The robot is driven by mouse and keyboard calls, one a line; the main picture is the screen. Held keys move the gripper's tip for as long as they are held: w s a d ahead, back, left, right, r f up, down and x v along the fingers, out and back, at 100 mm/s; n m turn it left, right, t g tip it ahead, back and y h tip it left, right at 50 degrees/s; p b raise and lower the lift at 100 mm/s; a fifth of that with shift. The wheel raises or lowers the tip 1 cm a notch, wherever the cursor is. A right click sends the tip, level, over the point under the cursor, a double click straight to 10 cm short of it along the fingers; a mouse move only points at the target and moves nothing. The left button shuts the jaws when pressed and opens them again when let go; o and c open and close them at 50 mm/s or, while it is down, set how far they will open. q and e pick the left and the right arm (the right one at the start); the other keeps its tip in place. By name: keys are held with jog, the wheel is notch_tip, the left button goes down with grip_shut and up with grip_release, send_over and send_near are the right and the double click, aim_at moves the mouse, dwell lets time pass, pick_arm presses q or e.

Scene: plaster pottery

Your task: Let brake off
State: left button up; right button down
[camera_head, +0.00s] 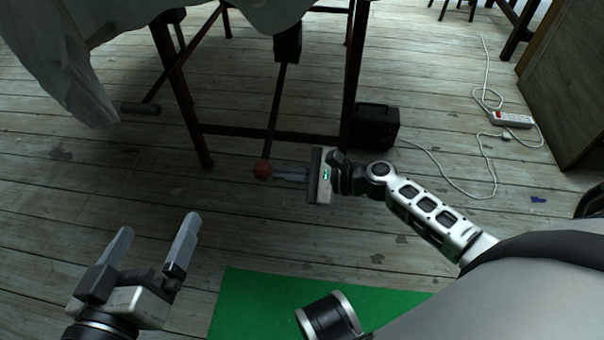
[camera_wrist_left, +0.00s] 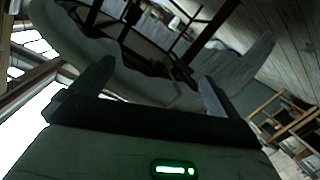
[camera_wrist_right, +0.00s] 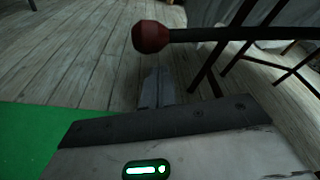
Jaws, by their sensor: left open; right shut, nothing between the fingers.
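The brake lever (camera_head: 277,110) is a thin dark rod with a red knob (camera_head: 262,170) at its end. It comes down from a dark block (camera_head: 288,42) under the draped table. In the right wrist view the red knob (camera_wrist_right: 151,37) stands just beyond my fingertips, with the rod running right. My right gripper (camera_head: 275,173) is shut and empty, its tips beside the knob; I cannot tell whether they touch it. My left gripper (camera_head: 156,232) is open and empty at the lower left, well away from the lever.
Dark table legs and a crossbar (camera_head: 270,136) frame the lever. A black box (camera_head: 376,126) stands by the right leg. A white power strip (camera_head: 512,119) and its cable lie on the plank floor at the right. A green mat (camera_head: 262,305) lies in front.

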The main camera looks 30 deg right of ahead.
pick_arm(q)
jog(key=shift+f, duration=0.1)
pick_arm(e)
jog(key=shift+s+a+r, duration=0.1)
jog(key=shift+a+r, duration=0.2)
jog(key=shift+r, duration=0.1)
